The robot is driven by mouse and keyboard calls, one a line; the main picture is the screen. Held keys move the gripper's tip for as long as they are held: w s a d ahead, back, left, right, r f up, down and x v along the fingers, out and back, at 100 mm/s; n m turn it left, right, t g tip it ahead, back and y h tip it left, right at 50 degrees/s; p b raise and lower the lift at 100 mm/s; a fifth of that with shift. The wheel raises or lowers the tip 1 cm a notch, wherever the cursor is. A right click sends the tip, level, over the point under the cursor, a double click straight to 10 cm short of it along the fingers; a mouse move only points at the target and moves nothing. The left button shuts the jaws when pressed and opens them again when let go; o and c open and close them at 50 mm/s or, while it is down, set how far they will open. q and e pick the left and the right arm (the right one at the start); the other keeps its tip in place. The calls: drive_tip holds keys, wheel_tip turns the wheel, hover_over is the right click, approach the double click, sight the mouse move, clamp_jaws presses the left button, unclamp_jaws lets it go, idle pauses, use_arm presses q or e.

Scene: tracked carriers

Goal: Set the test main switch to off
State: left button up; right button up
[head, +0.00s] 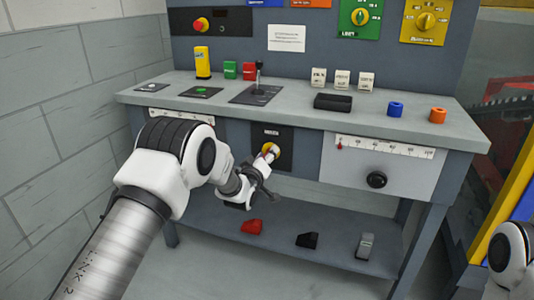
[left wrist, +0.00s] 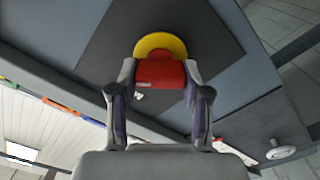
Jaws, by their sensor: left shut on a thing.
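The main switch is a red handle (left wrist: 160,73) on a round yellow disc (left wrist: 160,44), mounted on a dark plate (head: 286,134) on the bench front. In the head view a little of the yellow disc (head: 271,147) shows beyond my gripper. My left gripper (head: 263,165) is at the switch, and in the left wrist view its two fingers are shut on the red handle, one on each side. The plate's label is too small to read, and I cannot tell which position the switch points to. My right gripper is not in view.
The bench top (head: 200,103) overhangs the switch. A drawer-like panel with a black knob (head: 376,179) is to the right. Red (head: 251,226), black (head: 307,240) and grey (head: 365,246) pieces lie on the lower shelf. A joystick (head: 258,82) stands above.

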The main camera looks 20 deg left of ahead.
use_arm(q)
drive_tip(key=n+p, duration=0.1)
drive_tip(key=n, duration=0.4)
drive_tip(key=shift+a+n, duration=0.1)
drive_tip(key=shift+n, duration=0.2)
drive_tip(key=shift+f+n+p, duration=0.2)
drive_tip(key=shift+n+p, duration=0.35)
drive_tip(key=shift+n, duration=1.65)
drive_tip(key=o, duration=1.2)
drive_tip(key=shift+c, duration=0.2)
drive_tip(key=shift+s, duration=0.1)
drive_tip(key=s, duration=1.1)
drive_tip(key=shift+s+a, duration=0.2)
drive_tip(key=shift+s, duration=0.2)
